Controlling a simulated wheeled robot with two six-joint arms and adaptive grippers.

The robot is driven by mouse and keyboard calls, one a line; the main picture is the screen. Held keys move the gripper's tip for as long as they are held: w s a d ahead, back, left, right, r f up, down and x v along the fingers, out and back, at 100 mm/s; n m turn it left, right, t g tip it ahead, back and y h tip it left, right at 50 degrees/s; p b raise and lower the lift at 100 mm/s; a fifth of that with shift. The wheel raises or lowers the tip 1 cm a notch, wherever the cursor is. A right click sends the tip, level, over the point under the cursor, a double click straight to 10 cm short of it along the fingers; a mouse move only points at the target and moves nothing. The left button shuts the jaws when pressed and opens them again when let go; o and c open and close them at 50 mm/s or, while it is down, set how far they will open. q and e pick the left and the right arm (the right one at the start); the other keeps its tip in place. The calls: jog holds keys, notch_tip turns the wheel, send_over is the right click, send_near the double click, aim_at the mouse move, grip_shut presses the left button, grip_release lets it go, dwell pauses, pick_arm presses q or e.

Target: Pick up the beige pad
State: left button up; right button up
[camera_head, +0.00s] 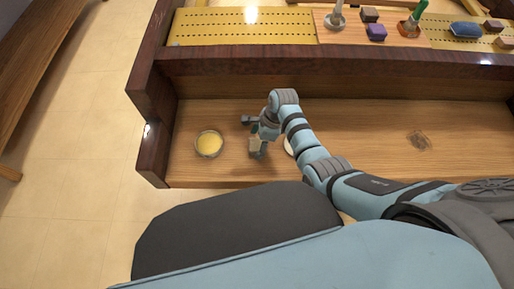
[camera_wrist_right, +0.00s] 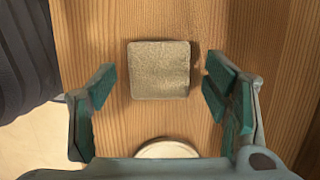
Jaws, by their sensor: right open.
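The beige pad (camera_wrist_right: 160,70) is a small square block with rounded corners lying flat on the wooden shelf. In the right wrist view it shows whole, between the two teal fingers, with a gap on each side. My right gripper (camera_head: 253,137) is open over the shelf, just right of a bowl in the head view. Its fingers (camera_wrist_right: 158,78) do not touch the pad, and the right one is closer to it. In the head view the gripper makes the pad hard to make out. My left gripper is not in view.
A glass bowl with yellow contents (camera_head: 209,144) stands left of the gripper. A pale round thing (camera_wrist_right: 167,149) lies near the gripper's palm, partly hidden. A raised dark wooden rim (camera_head: 300,64) backs the shelf, with blocks and brushes above. The shelf's right part is mostly clear.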

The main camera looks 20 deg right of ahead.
jog(key=shift+a+f, duration=0.1)
jog(key=shift+f, duration=0.5)
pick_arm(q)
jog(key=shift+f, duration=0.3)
pick_arm(e)
jog(key=shift+r, duration=0.1)
jog(key=c, duration=1.2)
jog(key=shift+o, duration=0.2)
notch_tip(320, 180, up, 10)
jog(key=p, duration=0.5)
notch_tip(320, 180, up, 9)
jog(key=p, duration=0.2)
send_over(258, 143)
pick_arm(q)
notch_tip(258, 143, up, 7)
pick_arm(e)
jog(key=shift+s+r, duration=0.15)
jog(key=shift+r, duration=0.4)
